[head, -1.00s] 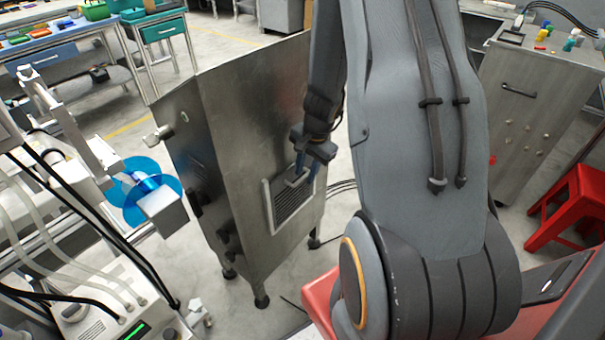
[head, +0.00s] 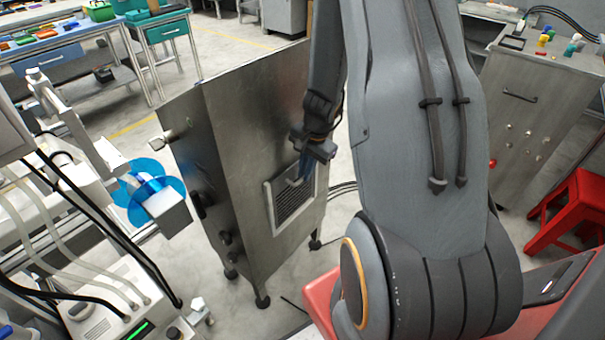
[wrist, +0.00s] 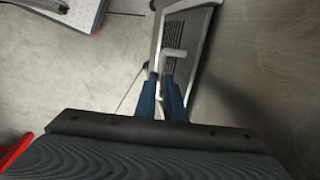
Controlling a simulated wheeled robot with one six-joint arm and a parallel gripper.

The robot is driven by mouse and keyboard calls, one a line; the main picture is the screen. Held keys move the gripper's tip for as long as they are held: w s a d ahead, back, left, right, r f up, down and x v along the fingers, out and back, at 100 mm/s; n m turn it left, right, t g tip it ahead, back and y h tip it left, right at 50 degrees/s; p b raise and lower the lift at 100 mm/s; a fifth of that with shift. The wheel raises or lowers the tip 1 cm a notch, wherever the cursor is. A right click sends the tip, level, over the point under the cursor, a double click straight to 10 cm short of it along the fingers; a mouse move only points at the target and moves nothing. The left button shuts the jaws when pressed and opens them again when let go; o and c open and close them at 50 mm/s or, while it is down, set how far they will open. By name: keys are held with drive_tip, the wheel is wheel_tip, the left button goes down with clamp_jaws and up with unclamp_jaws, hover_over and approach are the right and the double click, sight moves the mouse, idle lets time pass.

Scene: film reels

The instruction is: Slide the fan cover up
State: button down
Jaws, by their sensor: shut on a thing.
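The fan cover (head: 269,208) is a light metal frame with a dark slatted grille, on the right-hand face of a tall metal cabinet (head: 232,125). My gripper (head: 304,180) is at the upper part of the cover, its blue fingers close together on the cover's handle. In the wrist view, the pale bent handle (wrist: 174,52) stands out from the cover (wrist: 207,45) and runs down between the two fingertips (wrist: 161,80). The fingers hide part of the handle.
A machine with blue reels (head: 157,188) stands left of the cabinet. A red stool (head: 570,210) and a grey cabinet (head: 535,110) are at the right. Cables lie on the floor beside the metal cabinet. Benches stand behind on the left.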

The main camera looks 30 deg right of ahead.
drive_tip(key=r+p, duration=0.3)
drive_tip(key=d+r+p, duration=0.1)
drive_tip(key=r, duration=0.1)
drive_tip(key=shift+s, duration=0.2)
drive_tip(key=c, duration=2.3)
unclamp_jaws()
drive_tip(key=shift+s+d+f+b, duration=0.1)
drive_tip(key=shift+f+b, duration=0.2)
drive_tip(key=shift+f, duration=0.05)
drive_tip(key=o, duration=0.4)
drive_tip(key=shift+f, duration=0.15)
drive_tip(key=shift+o, duration=0.3)
drive_tip(key=shift+w+a, duration=0.2)
drive_tip(key=shift+a, duration=0.05)
wheel_tip(320, 180, up, 8)
drive_tip(key=s, duration=0.1)
drive_tip(key=shift+s+d+f, duration=0.15)
drive_tip(key=shift+s+d, duration=0.05)
